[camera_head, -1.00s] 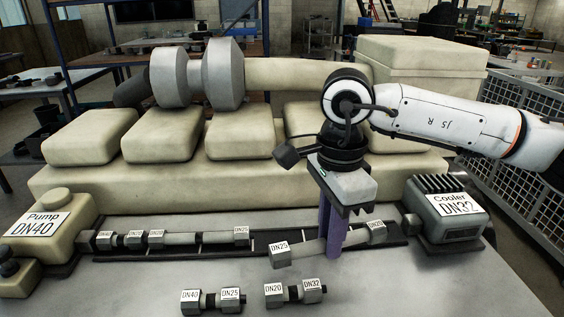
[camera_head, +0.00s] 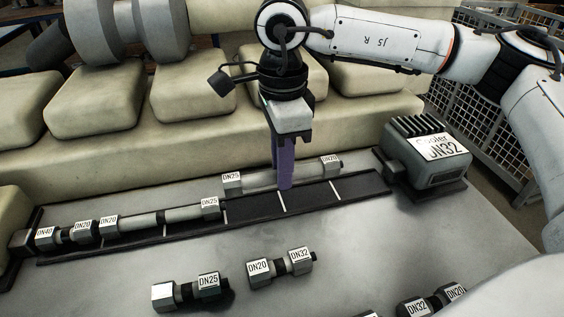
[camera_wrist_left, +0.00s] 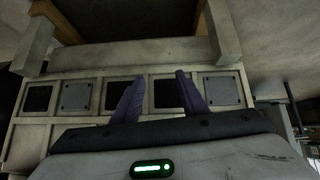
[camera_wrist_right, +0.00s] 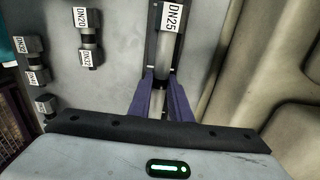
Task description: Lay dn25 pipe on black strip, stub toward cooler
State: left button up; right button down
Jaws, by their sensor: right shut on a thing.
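My right gripper (camera_head: 285,186) is shut on a grey pipe (camera_head: 256,182). A DN25 nut (camera_head: 232,184) is on its left end and a DN20 nut (camera_head: 331,165) on its cooler-side end. The pipe appears over the back edge of the black strip (camera_head: 350,190), roughly along it; I cannot tell whether it touches. The right wrist view shows the pipe (camera_wrist_right: 165,50) between the fingers, with the DN25 nut away from the wrist. The cooler (camera_head: 430,165), labelled DN32, stands at the strip's right end. My left gripper (camera_wrist_left: 158,95) is open and empty.
Fittings and another pipe (camera_head: 180,214), ending in a DN25 nut, fill the strip's left part. Loose adapters (camera_head: 190,290), (camera_head: 281,266) and (camera_head: 432,303) lie in front. The cream engine block (camera_head: 200,150) rises behind. Strip between pipe and cooler is bare.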

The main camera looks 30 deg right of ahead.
aim_at(282, 201)
jog(key=shift+f+b, duration=0.3)
jog(key=shift+f, duration=0.45)
jog(key=shift+f+b, duration=0.8)
jog(key=shift+f, duration=0.15)
jog(key=shift+w+f+b, duration=0.1)
jog(key=shift+f+b, duration=0.5)
pick_arm(q)
jog(key=shift+d+x, duration=0.25)
jog(key=shift+x, duration=0.95)
pick_arm(e)
jog(key=shift+f, duration=0.1)
pick_arm(q)
jog(key=shift+s+f+b, duration=0.25)
jog(key=shift+b, duration=0.05)
pick_arm(e)
jog(key=shift+f, duration=0.15)
jog(key=c, duration=1.5)
grip_release()
jog(key=shift+c, duration=0.2)
